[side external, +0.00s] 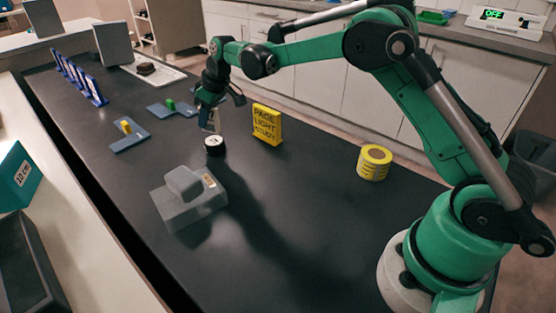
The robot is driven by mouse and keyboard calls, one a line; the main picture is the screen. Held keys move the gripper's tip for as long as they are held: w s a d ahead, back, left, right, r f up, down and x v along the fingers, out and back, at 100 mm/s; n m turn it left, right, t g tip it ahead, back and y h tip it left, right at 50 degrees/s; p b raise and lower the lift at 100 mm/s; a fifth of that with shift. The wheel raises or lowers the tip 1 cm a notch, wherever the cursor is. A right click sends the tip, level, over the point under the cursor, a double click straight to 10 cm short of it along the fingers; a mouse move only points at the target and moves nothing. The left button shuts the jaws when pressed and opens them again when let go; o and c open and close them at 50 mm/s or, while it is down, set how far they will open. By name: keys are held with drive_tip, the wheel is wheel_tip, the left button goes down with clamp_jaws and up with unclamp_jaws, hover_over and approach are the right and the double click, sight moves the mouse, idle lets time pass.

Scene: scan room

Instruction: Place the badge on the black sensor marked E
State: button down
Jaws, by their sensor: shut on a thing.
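My gripper (212,112) points down over the left-centre of the dark table. It is shut on a small pale, flat piece, the badge (213,122), partly hidden by the fingers. Just below it stands a short round black object (214,147) with a white top bearing a small dark mark. It looks like a black sensor, but I cannot read the mark as E. The badge's lower edge is close above it; I cannot tell whether they touch.
A yellow "PAGE LIGHT STUDY" block (267,125) stands right of my gripper. A grey device (188,198) sits in front, and a yellow tape roll (374,162) to the right. Blue plates with yellow (129,142) and green (172,110) pieces lie left. Blue stands (82,79) are farther back.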

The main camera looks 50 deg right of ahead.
drive_tip(key=shift+f, duration=1.15)
drive_tip(key=shift+f, duration=0.1)
drive_tip(key=c, duration=0.8)
unclamp_jaws()
drive_tip(key=s+r+m, duration=0.1)
drive_tip(key=s+r, duration=0.9)
drive_tip(key=r, duration=0.4)
drive_tip(key=s+f+m+t, duration=0.1)
drive_tip(key=s, duration=0.4)
drive_tip(key=s+f+m+t+h, duration=0.1)
drive_tip(key=s+f, duration=0.1)
drive_tip(key=s, duration=0.3)
drive_tip(key=s+f+m+t, duration=0.1)
drive_tip(key=s, duration=0.4)
drive_tip(key=shift+f+m+h, duration=0.3)
drive_tip(key=shift+f+h, duration=0.1)
